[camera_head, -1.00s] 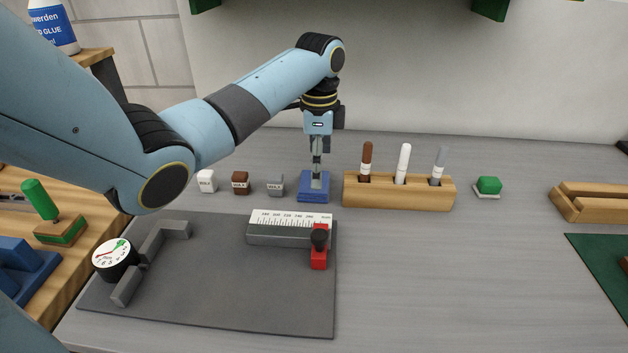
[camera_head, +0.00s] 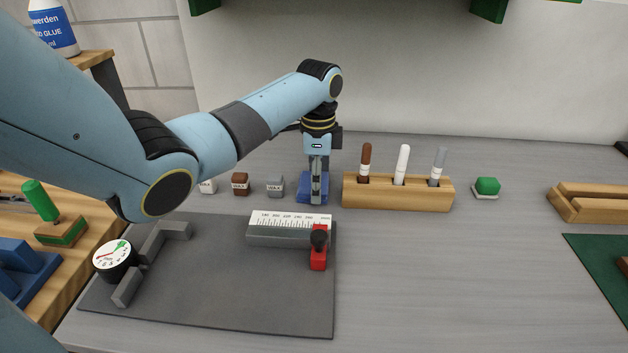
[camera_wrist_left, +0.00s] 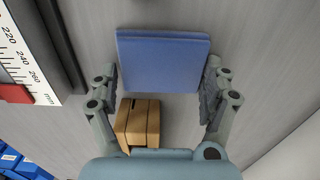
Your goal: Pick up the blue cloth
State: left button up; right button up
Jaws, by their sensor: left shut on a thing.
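The blue cloth (camera_head: 303,187) is a flat folded square on the grey table, behind the steel ruler block and left of the marker rack. In the left wrist view the cloth (camera_wrist_left: 163,62) lies between the two fingers. My left gripper (camera_head: 316,194) points straight down at the cloth, its fingers low over it. In the left wrist view the left gripper (camera_wrist_left: 160,88) has a finger at each side edge of the cloth and is shut on it. The cloth appears to rest on the table still. My right gripper is not in view.
A wooden rack (camera_head: 398,193) with three markers stands close on the right. Small cubes (camera_head: 240,184) stand on the left. The ruler block (camera_head: 288,229) with a red slider (camera_head: 319,251) lies in front on a dark mat (camera_head: 220,290). Open table lies at front right.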

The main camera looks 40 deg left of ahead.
pick_arm(q)
notch_tip(320, 180, up, 10)
dwell(0.5)
jog(key=o, duration=0.5)
jog(key=c, duration=0.5)
